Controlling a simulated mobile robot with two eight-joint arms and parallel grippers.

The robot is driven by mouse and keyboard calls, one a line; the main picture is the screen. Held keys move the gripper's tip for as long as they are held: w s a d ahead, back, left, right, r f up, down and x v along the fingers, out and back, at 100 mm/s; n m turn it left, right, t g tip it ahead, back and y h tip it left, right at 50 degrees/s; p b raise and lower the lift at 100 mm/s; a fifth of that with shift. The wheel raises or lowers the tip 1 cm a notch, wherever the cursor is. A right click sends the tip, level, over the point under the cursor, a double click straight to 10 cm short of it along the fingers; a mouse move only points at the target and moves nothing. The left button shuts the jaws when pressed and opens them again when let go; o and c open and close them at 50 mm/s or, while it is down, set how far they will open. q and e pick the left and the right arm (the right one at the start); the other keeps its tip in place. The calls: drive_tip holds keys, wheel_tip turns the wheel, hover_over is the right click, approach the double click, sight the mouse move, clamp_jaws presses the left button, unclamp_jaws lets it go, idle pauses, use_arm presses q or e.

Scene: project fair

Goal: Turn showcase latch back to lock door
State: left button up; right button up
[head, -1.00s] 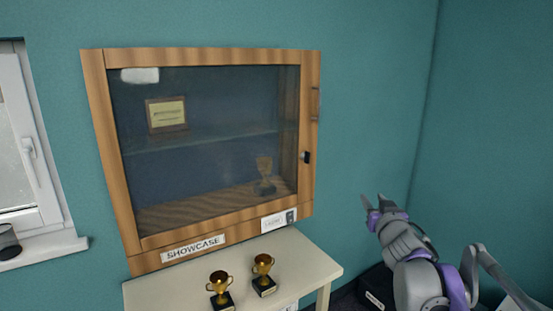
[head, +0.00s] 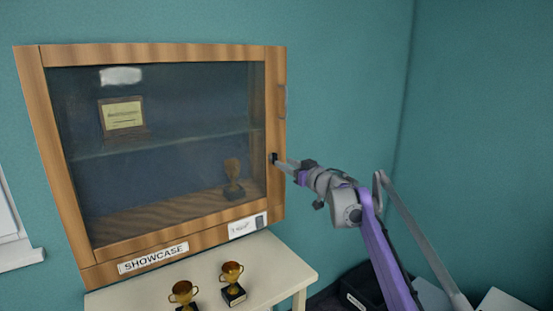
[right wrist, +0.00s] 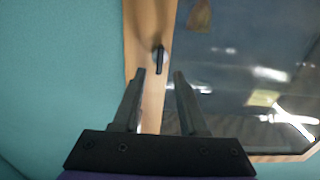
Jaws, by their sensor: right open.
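The wooden showcase (head: 277,120) hangs on the teal wall with its glass door (head: 180,150) shut. The dark latch (head: 273,158) sits on the right part of the door frame in the head view. In the right wrist view the latch (right wrist: 159,60) is a small black knob on a round plate, lying along the frame's length. My right gripper (head: 278,160) reaches in from the right at the latch. In the wrist view the open right gripper (right wrist: 158,73) has its two fingers apart, with the latch just beyond and between the tips. My left gripper is not in view.
A plaque (head: 123,116) and a trophy (head: 233,180) stand inside the showcase. Two gold trophies (head: 232,283) stand on the pale table (head: 270,262) below. A dark bin (head: 362,286) is on the floor at the right. The wall right of the showcase is clear.

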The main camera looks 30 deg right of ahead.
sight(277, 159)
drive_tip(key=shift+w+a+p, duration=0.15)
drive_tip(key=shift+w+p, duration=0.35)
drive_tip(key=shift+w, duration=2.1)
clamp_jaws()
